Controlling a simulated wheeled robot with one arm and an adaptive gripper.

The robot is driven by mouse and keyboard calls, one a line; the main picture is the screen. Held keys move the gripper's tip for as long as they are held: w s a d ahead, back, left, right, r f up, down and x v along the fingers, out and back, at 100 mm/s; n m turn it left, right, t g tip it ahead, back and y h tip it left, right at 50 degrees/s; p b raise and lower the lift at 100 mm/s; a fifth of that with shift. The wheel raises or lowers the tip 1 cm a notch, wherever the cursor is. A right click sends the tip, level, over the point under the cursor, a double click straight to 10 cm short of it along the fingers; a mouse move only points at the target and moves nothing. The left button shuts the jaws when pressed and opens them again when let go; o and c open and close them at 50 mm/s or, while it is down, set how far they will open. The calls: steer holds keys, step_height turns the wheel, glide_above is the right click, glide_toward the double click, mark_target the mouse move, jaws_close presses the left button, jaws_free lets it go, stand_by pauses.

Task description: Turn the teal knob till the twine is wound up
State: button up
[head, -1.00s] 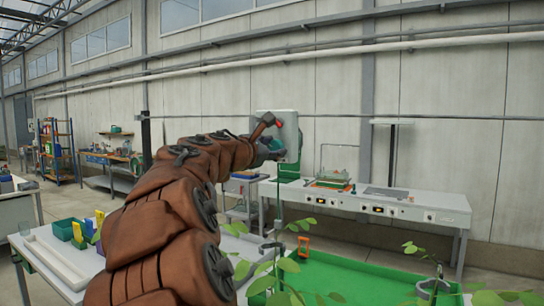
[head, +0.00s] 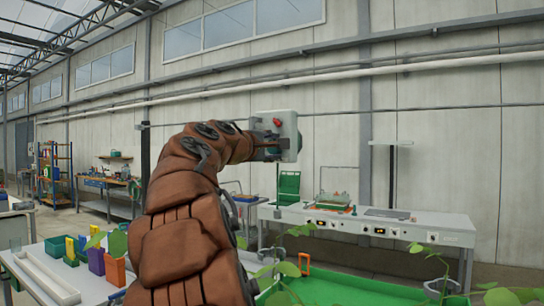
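A pale grey box (head: 291,124) with a small red part (head: 277,122) on its face is at the far end of my arm. My gripper (head: 270,148) is at the lower part of this face, seen from behind and small. The teal knob is not clearly visible; my gripper and wrist cover the area in front of the box. Whether the fingers are closed on anything cannot be made out. I cannot make out the twine.
A green tray (head: 340,290) lies at front right, with leafy plants near it. An orange clamp-like piece (head: 304,262) stands by its edge. Coloured holders (head: 96,260) and a white trough (head: 45,277) are at left. A white bench (head: 420,228) stands behind.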

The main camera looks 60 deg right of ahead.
steer(key=shift+m+b, duration=0.4)
steer(key=shift+m, duration=0.3)
steer(key=o, duration=1.1)
steer(key=shift+o, duration=0.2)
steer(key=shift+a, duration=0.15)
steer(key=a, duration=1.1)
steer(key=shift+s+a, duration=0.25)
steer(key=shift+a, duration=0.15)
steer(key=shift+f, duration=0.1)
